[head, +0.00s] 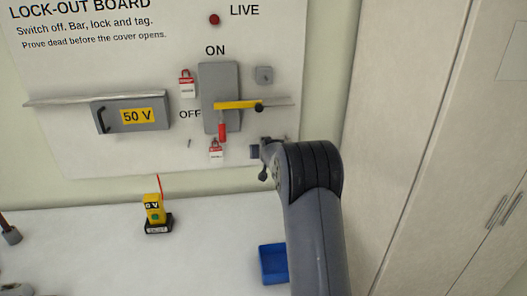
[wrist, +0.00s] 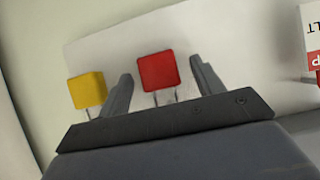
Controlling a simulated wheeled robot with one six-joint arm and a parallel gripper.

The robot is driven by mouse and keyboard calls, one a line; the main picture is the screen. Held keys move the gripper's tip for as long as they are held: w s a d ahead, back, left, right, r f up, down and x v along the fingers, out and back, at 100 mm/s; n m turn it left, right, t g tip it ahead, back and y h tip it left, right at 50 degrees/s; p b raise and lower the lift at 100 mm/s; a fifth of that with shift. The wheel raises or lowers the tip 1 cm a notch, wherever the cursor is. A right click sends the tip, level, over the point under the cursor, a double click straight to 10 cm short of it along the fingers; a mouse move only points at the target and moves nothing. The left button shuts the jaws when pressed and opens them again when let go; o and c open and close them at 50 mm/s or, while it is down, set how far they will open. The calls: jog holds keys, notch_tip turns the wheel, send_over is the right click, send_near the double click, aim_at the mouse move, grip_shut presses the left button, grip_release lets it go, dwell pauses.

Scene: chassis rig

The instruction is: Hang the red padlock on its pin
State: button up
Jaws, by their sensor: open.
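The red padlock (wrist: 158,72) sits between the two spread fingers of my gripper in the wrist view, with its thin shackle legs pointing down in that picture. A gap shows on each side of it. In the head view my gripper (head: 259,163) is open near the lower right of the board and hides the padlock. A yellow padlock (wrist: 86,90) is just outside the left finger. A small grey peg (head: 190,142) sticks out below the OFF label; I cannot tell whether it is the padlock's pin.
The lock-out board (head: 90,75) carries a grey switch (head: 221,80) with a yellow bar (head: 237,105), and red-and-white tags (head: 186,85), (head: 215,149). A 50 V cover (head: 140,116) is at left. A yellow tester (head: 154,209) and a blue bin (head: 272,264) stand on the bench.

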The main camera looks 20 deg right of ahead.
jog(key=b+v, duration=0.3)
jog(key=v, duration=0.7)
jog(key=shift+s+r, duration=0.25)
jog(key=shift+w, duration=0.1)
jog(key=p+x, duration=0.3)
jog(key=x, duration=0.7)
jog(key=shift+f+p, duration=0.2)
jog(key=shift+p, duration=0.1)
